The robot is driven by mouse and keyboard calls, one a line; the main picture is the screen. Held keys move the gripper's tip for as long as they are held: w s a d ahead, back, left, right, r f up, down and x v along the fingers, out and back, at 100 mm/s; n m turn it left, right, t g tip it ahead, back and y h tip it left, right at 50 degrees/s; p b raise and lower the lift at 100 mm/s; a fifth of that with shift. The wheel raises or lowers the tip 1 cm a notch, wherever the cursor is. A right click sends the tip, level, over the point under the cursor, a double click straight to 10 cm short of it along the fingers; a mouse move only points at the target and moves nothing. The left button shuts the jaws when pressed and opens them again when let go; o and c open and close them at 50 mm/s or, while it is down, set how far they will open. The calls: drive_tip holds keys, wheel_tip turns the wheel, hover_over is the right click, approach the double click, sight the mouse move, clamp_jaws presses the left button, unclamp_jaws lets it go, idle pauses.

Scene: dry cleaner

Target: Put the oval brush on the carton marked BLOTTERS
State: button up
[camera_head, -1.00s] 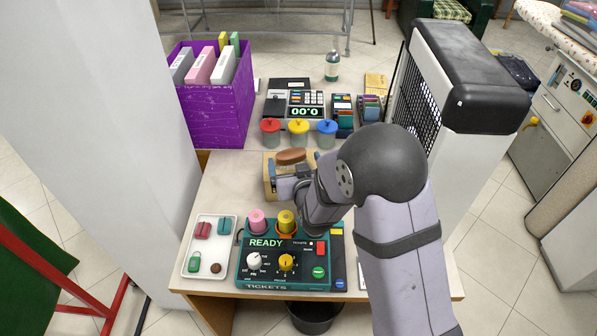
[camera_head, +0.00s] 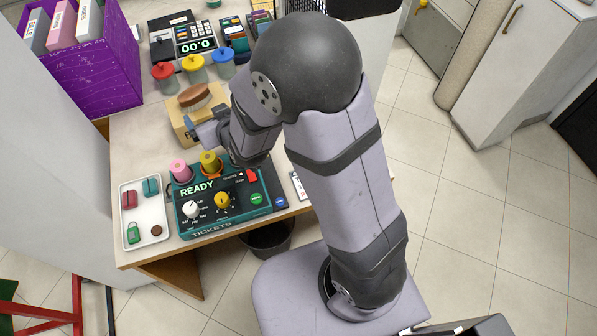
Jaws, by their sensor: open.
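The brown oval brush (camera_head: 194,97) lies on top of a tan carton (camera_head: 176,117) near the middle of the counter. The carton's marking cannot be read from here. My gripper (camera_head: 191,122) is just in front of the carton, low and close to its near side, partly hidden by my wrist. It is open, and I see nothing between its fingers. The brush is apart from the gripper.
A teal ticket machine (camera_head: 225,205) with pink and yellow spools stands in front. Left of it is a white tray (camera_head: 146,234) with small items. Three lidded jars (camera_head: 193,70), a register (camera_head: 192,40) and a purple box (camera_head: 100,75) stand behind.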

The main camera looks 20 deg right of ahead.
drive_tip(key=s+d+f+m+g+h, duration=0.1)
drive_tip(key=s+d+g, duration=0.5)
drive_tip(key=s, duration=0.7)
drive_tip(key=s+d+f+m+g+h, duration=0.1)
drive_tip(key=s+d+f+g, duration=0.1)
drive_tip(key=s+d+g, duration=0.4)
drive_tip(key=s+d, duration=0.3)
drive_tip(key=s, duration=0.4)
drive_tip(key=shift+d+f+h, duration=0.2)
drive_tip(key=shift+f+h, duration=0.1)
drive_tip(key=shift+h, duration=0.1)
drive_tip(key=shift+r+p, duration=0.75)
